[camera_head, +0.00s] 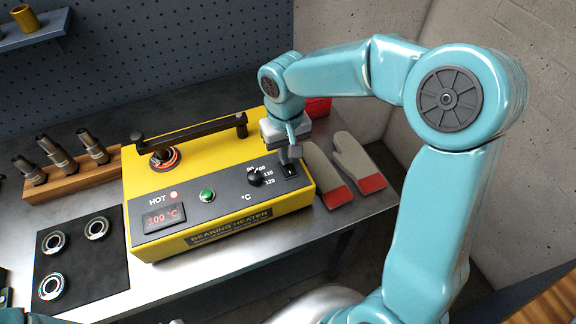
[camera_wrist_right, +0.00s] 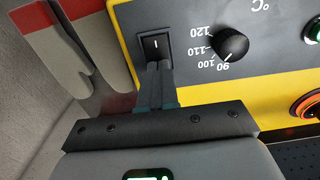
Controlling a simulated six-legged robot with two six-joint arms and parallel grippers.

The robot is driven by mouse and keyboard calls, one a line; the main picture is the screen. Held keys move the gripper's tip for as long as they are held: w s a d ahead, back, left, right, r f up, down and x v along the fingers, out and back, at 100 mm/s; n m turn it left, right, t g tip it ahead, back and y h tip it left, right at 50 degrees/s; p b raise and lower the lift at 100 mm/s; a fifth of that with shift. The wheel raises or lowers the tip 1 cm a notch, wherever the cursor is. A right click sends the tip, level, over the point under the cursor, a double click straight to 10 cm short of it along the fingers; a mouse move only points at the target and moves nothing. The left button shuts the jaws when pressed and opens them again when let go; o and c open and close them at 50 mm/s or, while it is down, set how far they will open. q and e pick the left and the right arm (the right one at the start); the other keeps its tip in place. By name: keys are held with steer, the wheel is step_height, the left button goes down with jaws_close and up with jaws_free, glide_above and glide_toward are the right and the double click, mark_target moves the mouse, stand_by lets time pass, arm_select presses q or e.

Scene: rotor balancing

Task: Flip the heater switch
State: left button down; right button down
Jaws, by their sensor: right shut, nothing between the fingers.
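The yellow bearing heater (camera_head: 220,228) stands on the metal bench, with a dark control panel on top. Its black rocker switch (camera_wrist_right: 155,46) shows a white line mark in the right wrist view. In the head view the switch (camera_head: 291,171) is at the panel's right end, partly behind my gripper. My right gripper (camera_head: 288,160) is shut and empty, pointing down at the switch. In the right wrist view its fingertips (camera_wrist_right: 157,66) are at the switch's near edge; I cannot tell whether they touch. My left gripper is not in view.
A black knob (camera_head: 254,178), a lit green button (camera_head: 207,196) and a display reading 100 °C (camera_head: 163,217) are on the panel. Grey-and-red gloves (camera_head: 357,163) lie right of the heater. Bearing rings lie on a black mat (camera_head: 108,272). A wooden rack (camera_head: 77,182) holds dark tools.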

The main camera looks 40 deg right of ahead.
steer(key=shift+f, duration=0.4)
steer(key=shift+r, duration=0.1)
step_height(320, 180, up, 7)
steer(key=p, duration=0.5)
stand_by(0.4)
steer(key=shift+s, duration=0.15)
